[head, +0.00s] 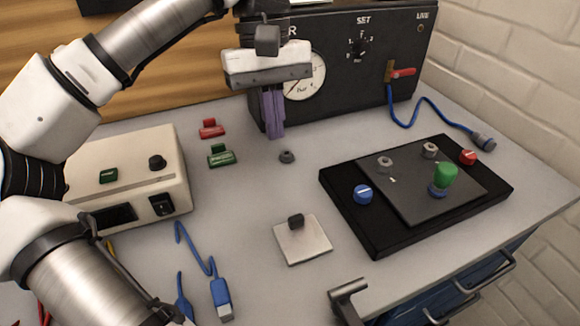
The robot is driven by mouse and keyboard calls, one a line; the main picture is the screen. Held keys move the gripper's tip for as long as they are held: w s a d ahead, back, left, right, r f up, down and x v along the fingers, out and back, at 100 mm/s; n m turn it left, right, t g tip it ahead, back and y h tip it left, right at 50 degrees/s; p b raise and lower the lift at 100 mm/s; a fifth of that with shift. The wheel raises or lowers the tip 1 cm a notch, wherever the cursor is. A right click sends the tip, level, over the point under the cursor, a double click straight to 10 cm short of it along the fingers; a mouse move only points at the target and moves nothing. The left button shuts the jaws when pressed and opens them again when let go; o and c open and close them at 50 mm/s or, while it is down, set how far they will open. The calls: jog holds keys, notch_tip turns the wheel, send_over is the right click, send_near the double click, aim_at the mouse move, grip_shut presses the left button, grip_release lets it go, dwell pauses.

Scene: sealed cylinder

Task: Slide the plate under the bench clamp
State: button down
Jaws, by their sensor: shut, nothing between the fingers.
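The plate (308,246) is a pale square with a small dark knob on top. It lies flat on the grey bench top near the middle of the head view. The bench clamp (348,292) is a dark metal bracket at the bench's front edge, to the right of and nearer than the plate. A gap of bare bench shows between plate and clamp. My gripper (275,136) has purple fingers, which are shut and empty. It is up and behind the plate, in front of the black gauge box.
The black gauge box (345,85) stands at the back, with a blue hose (432,103). A black board (377,240) with coloured knobs lies right of the plate. A beige box (130,170) stands left. Blue cables (221,296), green and red clips (220,156) lie around.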

aim_at(302, 235)
jog(key=x, duration=0.9)
jog(key=shift+s, duration=0.1)
jog(key=s, duration=0.2)
jog(key=s+d, duration=0.1)
jog(key=shift+d+f, duration=0.1)
jog(key=shift+f, duration=0.25)
jog(key=shift+s+d+f, duration=0.1)
jog(key=shift+s+d, duration=0.15)
jog(key=shift+s, duration=0.15)
